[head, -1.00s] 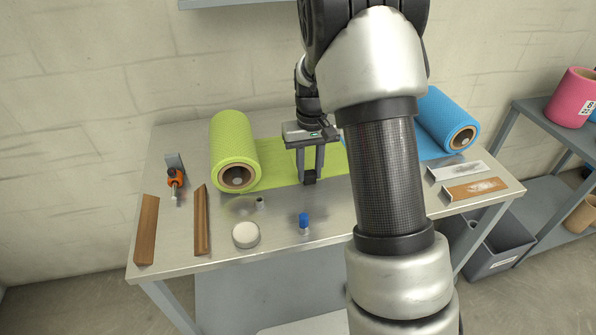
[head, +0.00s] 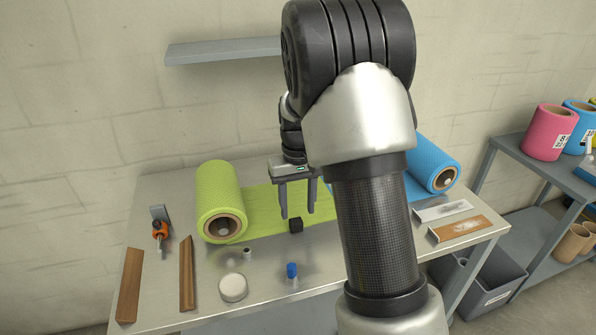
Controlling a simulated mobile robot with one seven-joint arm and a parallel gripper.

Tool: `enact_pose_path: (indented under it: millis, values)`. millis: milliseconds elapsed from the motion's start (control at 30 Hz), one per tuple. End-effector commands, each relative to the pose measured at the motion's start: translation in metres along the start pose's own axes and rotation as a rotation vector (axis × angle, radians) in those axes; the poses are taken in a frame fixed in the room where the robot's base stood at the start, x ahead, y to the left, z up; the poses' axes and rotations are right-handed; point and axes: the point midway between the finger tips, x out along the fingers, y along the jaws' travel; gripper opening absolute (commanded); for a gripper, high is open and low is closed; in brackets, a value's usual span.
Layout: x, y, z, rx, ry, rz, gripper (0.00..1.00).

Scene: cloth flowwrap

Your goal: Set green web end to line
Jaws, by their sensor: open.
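The green roll (head: 219,195) lies at the left of the metal table, its cored end facing me. Its green web (head: 262,208) runs flat to the right across the table. The web's far right end and any line there are hidden behind my arm. My gripper (head: 298,213) is open and empty, fingers pointing down over the web. A small black block (head: 296,225) sits just below the fingertips, at the web's near edge, apart from the jaws as far as I can tell.
A blue roll (head: 432,164) lies at the right. A white puck (head: 233,288), a blue-capped bottle (head: 292,270), wooden strips (head: 187,272), an orange tool (head: 160,232) and two shallow trays (head: 460,228) surround the web. A wall shelf (head: 222,50) hangs behind.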

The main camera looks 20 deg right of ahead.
Motion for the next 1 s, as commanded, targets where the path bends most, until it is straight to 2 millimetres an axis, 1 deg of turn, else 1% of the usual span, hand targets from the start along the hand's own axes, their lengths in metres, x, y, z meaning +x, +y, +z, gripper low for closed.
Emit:
enact_pose_path:
  millis: [33, 300, 400, 500, 600, 700, 1000]
  values:
    - [-0.016, 0.000, -0.001, 0.000, 0.004, 0.000, 0.45]
    - [-0.083, 0.001, -0.001, 0.000, 0.005, 0.001, 0.45]
    - [-0.103, 0.001, -0.001, 0.000, 0.002, 0.001, 0.45]
    - [-0.118, 0.001, -0.001, 0.000, 0.003, 0.002, 0.45]
    - [-0.128, 0.001, 0.000, 0.000, 0.000, 0.002, 0.45]
    - [-0.133, 0.001, 0.000, 0.000, 0.000, 0.002, 0.45]
    - [-0.135, 0.001, 0.000, 0.000, 0.000, 0.002, 0.45]
